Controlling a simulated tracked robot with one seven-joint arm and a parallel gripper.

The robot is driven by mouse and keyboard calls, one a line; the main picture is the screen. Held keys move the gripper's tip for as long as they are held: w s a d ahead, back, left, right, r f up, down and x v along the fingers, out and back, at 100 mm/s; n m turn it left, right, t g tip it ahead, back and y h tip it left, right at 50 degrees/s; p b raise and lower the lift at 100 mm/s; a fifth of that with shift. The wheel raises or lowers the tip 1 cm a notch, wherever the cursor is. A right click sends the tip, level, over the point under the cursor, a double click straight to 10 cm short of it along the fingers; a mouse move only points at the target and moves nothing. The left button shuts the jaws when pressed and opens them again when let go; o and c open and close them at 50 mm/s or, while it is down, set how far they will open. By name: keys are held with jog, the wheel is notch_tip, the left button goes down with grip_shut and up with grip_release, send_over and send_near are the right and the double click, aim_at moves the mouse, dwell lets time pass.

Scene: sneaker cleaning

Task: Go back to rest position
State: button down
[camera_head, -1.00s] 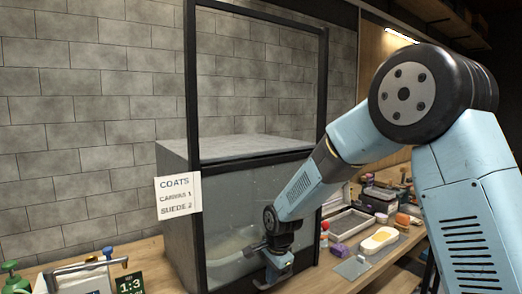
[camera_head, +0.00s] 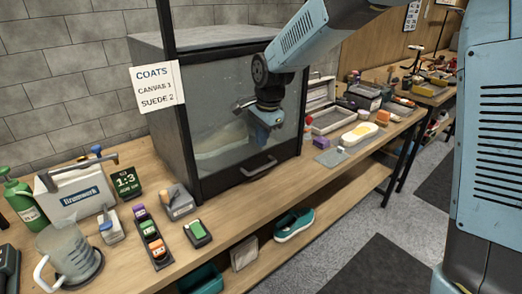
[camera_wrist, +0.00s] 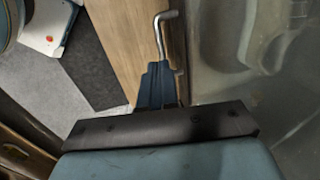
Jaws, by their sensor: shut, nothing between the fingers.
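My gripper (camera_head: 268,122) is shut and empty. In the head view it points down in front of the glass front (camera_head: 215,125) of the grey box-shaped cabinet (camera_head: 158,90). Its tips appear above the cabinet's metal handle (camera_head: 258,167) and apart from it. A pale shoe-like shape (camera_head: 222,140) shows dimly behind the glass. In the wrist view the blue fingers (camera_wrist: 158,82) are close together, and the bent metal handle (camera_wrist: 160,30) shows beyond them.
The wooden bench (camera_head: 225,215) runs along the wall. A jug (camera_head: 68,250), green bottle (camera_head: 24,203) and bottle rack (camera_head: 151,237) stand at left. A tray (camera_head: 332,118) and yellow-white sole (camera_head: 359,134) lie right. A teal shoe (camera_head: 293,224) rests on the lower shelf. Floor at right is clear.

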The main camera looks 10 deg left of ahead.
jog(key=s+d+r+n+t, duration=0.1)
jog(key=s+d+r+n, duration=0.15)
jog(key=d+r, duration=0.55)
jog(key=s+d+r+n+t, duration=0.1)
jog(key=s+d+r, duration=0.35)
jog(key=d, duration=0.85)
jog(key=s+d+n+t+h, duration=0.1)
jog(key=s+d+n, duration=0.3)
jog(key=s+d, duration=1.1)
jog(key=shift+s+d+r+t+h, duration=0.2)
jog(key=shift+s+t+h, duration=0.1)
jog(key=shift+t, duration=0.3)
jog(key=shift+n, duration=0.25)
